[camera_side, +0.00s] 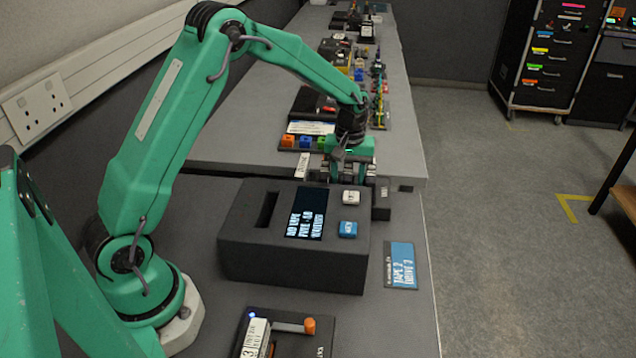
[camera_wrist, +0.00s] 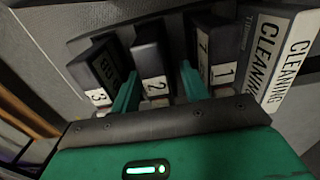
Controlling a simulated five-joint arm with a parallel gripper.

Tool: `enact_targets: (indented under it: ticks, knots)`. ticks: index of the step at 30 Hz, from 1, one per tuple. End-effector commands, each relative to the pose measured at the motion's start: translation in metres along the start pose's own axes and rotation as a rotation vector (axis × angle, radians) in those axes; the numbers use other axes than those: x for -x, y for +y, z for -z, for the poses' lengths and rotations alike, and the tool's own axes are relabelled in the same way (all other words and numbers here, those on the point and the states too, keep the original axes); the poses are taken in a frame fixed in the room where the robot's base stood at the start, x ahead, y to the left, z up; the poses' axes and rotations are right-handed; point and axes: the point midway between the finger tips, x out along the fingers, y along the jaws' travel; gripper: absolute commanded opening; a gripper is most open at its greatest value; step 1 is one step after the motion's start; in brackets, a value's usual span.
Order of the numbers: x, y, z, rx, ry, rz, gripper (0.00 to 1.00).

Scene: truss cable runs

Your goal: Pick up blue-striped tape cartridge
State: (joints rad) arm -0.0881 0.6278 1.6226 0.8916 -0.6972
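No blue stripe shows clearly on any cartridge in either view. In the wrist view, dark cartridges labelled 3 (camera_wrist: 97,96), 2 (camera_wrist: 154,86) and 1 (camera_wrist: 223,74) stand in a row, with white cleaning cartridges (camera_wrist: 262,50) to the right. My gripper (camera_wrist: 160,72) has its two green fingers apart, one on each side of cartridge 2. A gap shows beside the right finger. In the side view my gripper (camera_side: 347,170) is low behind the dark box, and its fingertips and the cartridges there are mostly hidden.
The dark tape unit (camera_side: 290,262), with a slot, screen and two buttons, stands in front of my gripper. A blue label card (camera_side: 402,266) lies to its right. A small holder with an orange knob (camera_side: 309,325) is nearer. Cluttered parts cover the far bench.

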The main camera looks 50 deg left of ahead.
Motion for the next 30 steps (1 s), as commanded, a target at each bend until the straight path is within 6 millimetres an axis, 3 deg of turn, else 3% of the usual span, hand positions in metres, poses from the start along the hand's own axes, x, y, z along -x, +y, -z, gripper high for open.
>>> enact_targets:
  ticks: [1,6,7,20,30]
  knots:
    - [0.000,0.000,0.000,0.000,0.000,0.000,0.36]
    - [0.000,0.000,0.000,0.000,0.000,0.000,0.02]
    - [0.000,0.000,0.000,0.000,0.000,0.000,0.00]
    - [0.007,0.001,0.001,0.000,0.003,-0.003,0.00]
    - [0.050,0.001,0.001,0.000,0.004,-0.004,0.00]
